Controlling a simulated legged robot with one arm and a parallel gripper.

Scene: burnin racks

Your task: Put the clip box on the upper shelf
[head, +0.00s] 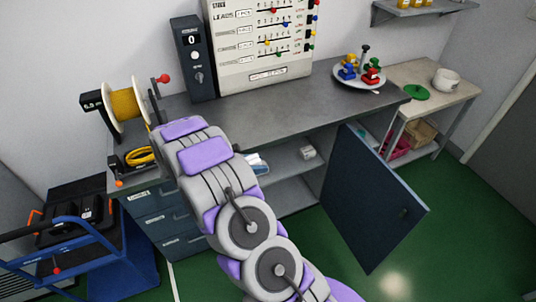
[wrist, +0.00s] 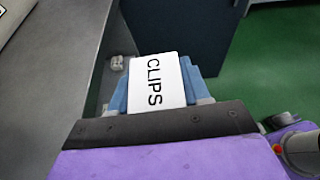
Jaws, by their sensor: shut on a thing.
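The clip box (wrist: 157,82), with a white face marked CLIPS, is held in my gripper (wrist: 158,98) in the wrist view. Blue parts show on both sides of the white face; I cannot tell how much is finger and how much is box. In the head view, a small blue and white bit (head: 258,164) shows past my arm at the open cabinet under the counter; my arm hides the rest. The cabinet's upper shelf (head: 285,161) is grey, with a small white item (head: 308,152) on it. That item also shows in the wrist view (wrist: 117,62), ahead of the box.
The dark blue cabinet door (head: 372,200) stands open at right. The grey counter (head: 270,108) is above, with a yellow wire spool (head: 125,103), a panel (head: 262,45) and a plate of coloured pieces (head: 360,78). A blue cart (head: 120,262) stands at left. Green floor is clear at lower right.

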